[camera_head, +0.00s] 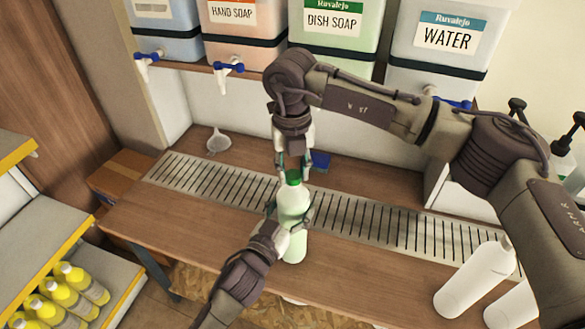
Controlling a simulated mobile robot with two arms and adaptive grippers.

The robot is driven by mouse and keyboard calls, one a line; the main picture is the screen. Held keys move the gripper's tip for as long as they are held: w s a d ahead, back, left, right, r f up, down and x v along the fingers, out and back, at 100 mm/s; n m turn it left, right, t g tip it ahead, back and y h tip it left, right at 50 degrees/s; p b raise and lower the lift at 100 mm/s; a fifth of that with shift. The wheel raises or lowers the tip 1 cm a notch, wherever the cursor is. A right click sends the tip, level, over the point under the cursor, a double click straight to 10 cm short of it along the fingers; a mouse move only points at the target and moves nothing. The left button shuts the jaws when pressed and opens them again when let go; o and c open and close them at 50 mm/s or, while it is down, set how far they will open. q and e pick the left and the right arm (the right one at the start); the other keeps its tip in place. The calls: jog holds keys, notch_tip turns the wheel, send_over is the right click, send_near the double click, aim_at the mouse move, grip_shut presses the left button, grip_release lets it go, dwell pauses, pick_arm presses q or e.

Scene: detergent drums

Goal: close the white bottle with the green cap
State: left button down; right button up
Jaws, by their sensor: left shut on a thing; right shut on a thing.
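The white bottle (293,205) stands upright on the wooden counter, at the drain grate. It has a pale green tint. The green cap (293,177) sits at the top of its neck. My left gripper (292,217) is shut around the bottle's body from the front. My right gripper (293,163) points down from above, and its fingers are shut on the green cap. I cannot tell how far the cap is seated on the neck.
Drums marked hand soap (240,28), dish soap (333,30) and water (445,45) stand behind on a shelf. A funnel (218,140) and a blue item (320,160) lie on the counter. White bottles (475,278) stand at front right; yellow bottles (70,295) fill the left shelf.

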jog(key=m, duration=1.3)
jog(key=shift+d, duration=0.1)
jog(key=m, duration=1)
jog(key=shift+s+m, duration=0.1)
jog(key=shift+m, duration=0.2)
jog(key=o, duration=0.7)
